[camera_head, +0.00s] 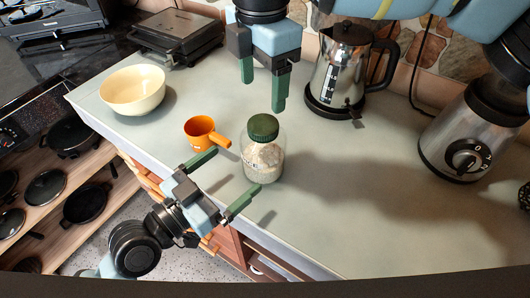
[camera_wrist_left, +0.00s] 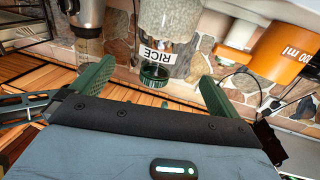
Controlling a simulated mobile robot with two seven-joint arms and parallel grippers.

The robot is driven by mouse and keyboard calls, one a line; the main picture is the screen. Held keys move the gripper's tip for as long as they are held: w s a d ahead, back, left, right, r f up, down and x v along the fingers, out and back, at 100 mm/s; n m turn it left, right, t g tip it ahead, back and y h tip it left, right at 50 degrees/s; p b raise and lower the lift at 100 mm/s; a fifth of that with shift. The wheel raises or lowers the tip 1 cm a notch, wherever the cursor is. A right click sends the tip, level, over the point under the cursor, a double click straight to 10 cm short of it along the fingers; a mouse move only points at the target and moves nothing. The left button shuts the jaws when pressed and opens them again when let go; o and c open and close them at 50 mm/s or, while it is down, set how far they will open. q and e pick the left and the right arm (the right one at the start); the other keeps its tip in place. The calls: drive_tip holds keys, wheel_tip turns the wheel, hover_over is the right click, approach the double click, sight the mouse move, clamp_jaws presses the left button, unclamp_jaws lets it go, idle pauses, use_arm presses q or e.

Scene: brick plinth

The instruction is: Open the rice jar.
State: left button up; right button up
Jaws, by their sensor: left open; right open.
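The rice jar (camera_head: 262,162) is clear glass with pale contents and a dark green lid (camera_head: 263,127) in place on top. It stands upright on the counter. In the left wrist view the jar (camera_wrist_left: 172,22) appears upside down, with its RICE label and green lid (camera_wrist_left: 154,76). My left gripper (camera_head: 237,169) is open in front of the jar, its green fingers spread towards either side of it; I cannot tell whether they touch it. My right gripper (camera_head: 263,94) is open and empty, pointing down above and behind the lid.
An orange measuring cup (camera_head: 199,131) stands close left of the jar. A cream bowl (camera_head: 134,90) and a dark grill (camera_head: 177,36) are farther left. A metal kettle (camera_head: 342,68) is behind, and a blender base (camera_head: 462,135) at right. The counter right of the jar is clear.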

sight(247, 158)
use_arm(q)
drive_tip(key=shift+x, duration=3.8)
drive_tip(key=c, duration=1.8)
use_arm(e)
drive_tip(key=shift+w+d, duration=0.1)
drive_tip(key=shift+f, duration=4.05)
